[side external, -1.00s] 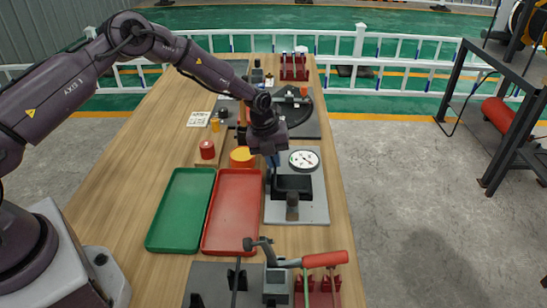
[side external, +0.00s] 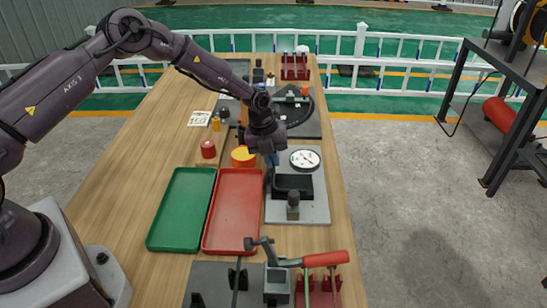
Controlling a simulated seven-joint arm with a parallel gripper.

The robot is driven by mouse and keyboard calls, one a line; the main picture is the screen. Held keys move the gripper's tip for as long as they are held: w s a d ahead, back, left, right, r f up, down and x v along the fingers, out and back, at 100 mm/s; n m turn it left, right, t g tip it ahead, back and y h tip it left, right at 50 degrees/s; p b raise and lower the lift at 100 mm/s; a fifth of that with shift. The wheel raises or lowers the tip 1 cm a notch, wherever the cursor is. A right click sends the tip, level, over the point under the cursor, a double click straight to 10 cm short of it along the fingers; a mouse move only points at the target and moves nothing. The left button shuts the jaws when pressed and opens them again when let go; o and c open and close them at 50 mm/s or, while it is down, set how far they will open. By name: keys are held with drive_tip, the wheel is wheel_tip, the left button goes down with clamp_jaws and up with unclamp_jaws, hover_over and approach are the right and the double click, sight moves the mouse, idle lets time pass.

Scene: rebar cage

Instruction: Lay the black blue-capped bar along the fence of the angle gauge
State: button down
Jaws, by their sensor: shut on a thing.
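My gripper (side external: 271,163) points down over the near left side of the grey plate with the white dial. It is shut. A small blue patch shows at the fingertips and fits the blue cap of the bar; the bar's black length is too small or hidden to make out, and so is its tilt. The angle gauge appears to be the dark round plate (side external: 293,104) on a dark base farther back, behind my gripper. Its fence cannot be picked out clearly.
The white dial (side external: 305,160) and a black block (side external: 294,184) stand right beside my gripper. A green tray (side external: 181,210) and a red tray (side external: 233,212) lie nearer. A red-handled clamp (side external: 325,259) is at the front. A red rack (side external: 295,68) stands at the back.

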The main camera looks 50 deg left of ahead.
drive_tip(key=c, duration=1.2)
unclamp_jaws()
drive_tip(key=r, duration=0.4)
drive_tip(key=s+a+r, duration=0.1)
drive_tip(key=r, duration=0.3)
drive_tip(key=s+a+r, duration=0.1)
drive_tip(key=r, duration=0.3)
drive_tip(key=shift+r, duration=0.35)
wheel_tip(320, 180, up, 6)
